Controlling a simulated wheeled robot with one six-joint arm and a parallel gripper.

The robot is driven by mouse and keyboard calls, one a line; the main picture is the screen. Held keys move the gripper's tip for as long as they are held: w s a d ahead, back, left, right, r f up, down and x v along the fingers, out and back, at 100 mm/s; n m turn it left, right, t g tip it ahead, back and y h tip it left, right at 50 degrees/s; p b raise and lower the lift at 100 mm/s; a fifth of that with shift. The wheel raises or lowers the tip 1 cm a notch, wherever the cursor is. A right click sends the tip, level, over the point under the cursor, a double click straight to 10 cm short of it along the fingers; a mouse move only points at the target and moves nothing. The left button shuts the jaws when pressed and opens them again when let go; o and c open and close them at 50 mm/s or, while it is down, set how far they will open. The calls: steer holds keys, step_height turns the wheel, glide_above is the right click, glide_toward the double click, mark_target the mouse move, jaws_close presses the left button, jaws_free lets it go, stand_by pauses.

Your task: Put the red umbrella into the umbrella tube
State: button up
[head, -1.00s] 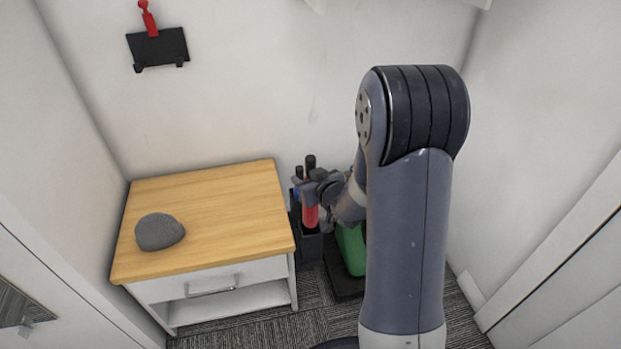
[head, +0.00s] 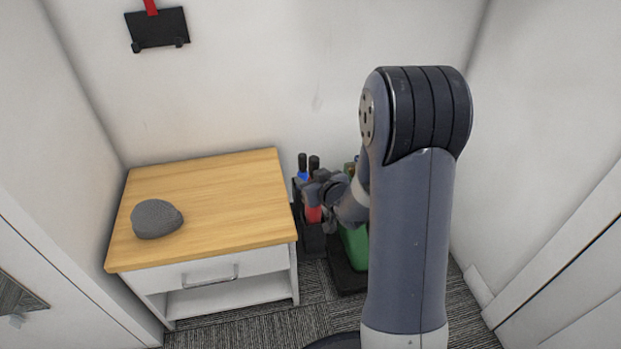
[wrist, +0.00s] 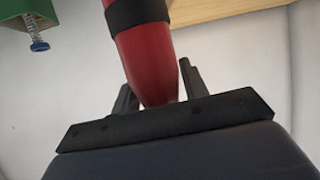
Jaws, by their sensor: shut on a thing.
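The red umbrella (head: 314,214) is upright in my gripper (head: 322,190), between the nightstand and the green thing. In the wrist view the red umbrella (wrist: 148,62), with a black band, runs between the two fingers of my gripper (wrist: 158,88), which is shut on it. The dark umbrella tube (head: 313,240) stands on the floor below and around the red umbrella's lower part. The umbrella's tip is hidden, so I cannot tell how deep it sits. A blue umbrella with a black handle (head: 302,163) stands beside it at the tube.
A nightstand (head: 235,215) with a grey stone (head: 156,219) is close on the left. A green thing (head: 355,247) on a dark tray (head: 346,281) stands close on the right. A black wall rack (head: 159,28) with a red item hangs at upper left. The wall is close behind.

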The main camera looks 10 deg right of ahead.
steer(key=shift+f+b, duration=4)
steer(key=shift+f, duration=0.55)
steer(key=o, duration=1.2)
steer(key=shift+o, duration=0.2)
steer(key=shift+f, duration=0.1)
steer(key=p+v, duration=0.3)
steer(key=v, duration=0.7)
steer(key=shift+s+r+p, duration=0.2)
steer(key=shift+s+p, duration=0.15)
steer(key=shift+d+f, duration=0.1)
steer(key=shift+d, duration=0.05)
